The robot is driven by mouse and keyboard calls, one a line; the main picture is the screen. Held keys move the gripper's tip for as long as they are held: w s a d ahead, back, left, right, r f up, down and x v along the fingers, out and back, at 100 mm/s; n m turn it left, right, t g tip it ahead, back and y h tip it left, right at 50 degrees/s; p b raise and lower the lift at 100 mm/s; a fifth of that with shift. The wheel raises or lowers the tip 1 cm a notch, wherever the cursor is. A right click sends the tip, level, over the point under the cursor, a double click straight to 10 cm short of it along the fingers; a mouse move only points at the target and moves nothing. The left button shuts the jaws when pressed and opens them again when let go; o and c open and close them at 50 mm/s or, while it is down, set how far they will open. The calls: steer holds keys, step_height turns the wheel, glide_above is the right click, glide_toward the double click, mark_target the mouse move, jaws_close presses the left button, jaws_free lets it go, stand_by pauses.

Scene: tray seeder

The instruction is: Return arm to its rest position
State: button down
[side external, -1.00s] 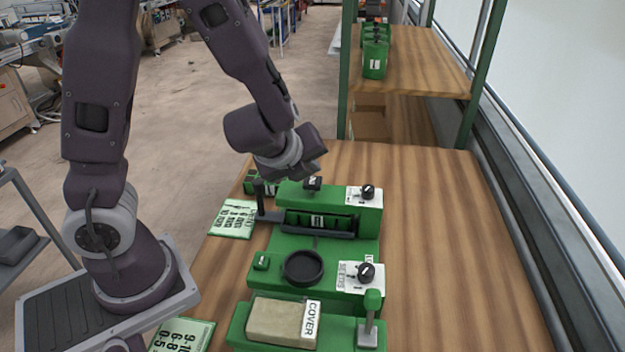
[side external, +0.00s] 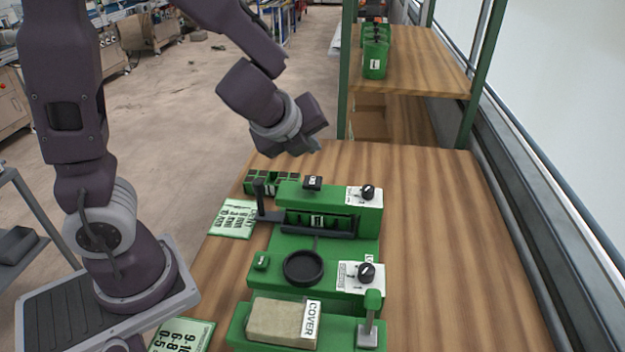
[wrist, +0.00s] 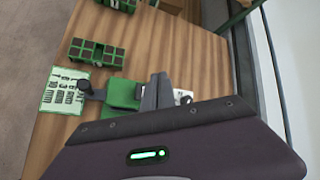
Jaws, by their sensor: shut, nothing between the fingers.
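My gripper (side external: 305,147) hangs in the air above the far end of the green seeder machine (side external: 330,195), clear of it. In the wrist view my gripper (wrist: 157,78) shows with its fingers together and nothing between them. Part of the seeder machine (wrist: 122,92) shows behind it. The seeder has a black lever (side external: 259,190), dial knobs, a round black dish (side external: 303,267) and a front station labelled COVER with a beige block (side external: 280,318).
A green cell tray (wrist: 96,54) lies beyond the machine, next to a printed card (wrist: 66,90). A shelf (side external: 420,75) at the back holds green containers (side external: 374,58). The wooden table (side external: 450,230) is bare on the right side.

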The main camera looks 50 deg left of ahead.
steer(key=s+r+n+g, duration=0.1)
steer(key=s+r+n, duration=0.2)
steer(key=s+n, duration=0.5)
steer(key=s+r+n+g, duration=0.2)
steer(key=s+r+n, duration=0.1)
steer(key=s+n, duration=0.5)
steer(key=s+d+r+n+h, duration=0.1)
steer(key=s+d+n+h, duration=0.3)
steer(key=d+n, duration=0.1)
steer(key=shift+s+d+n, duration=0.25)
steer(key=shift+d+n, duration=0.05)
steer(key=shift+d, duration=0.5)
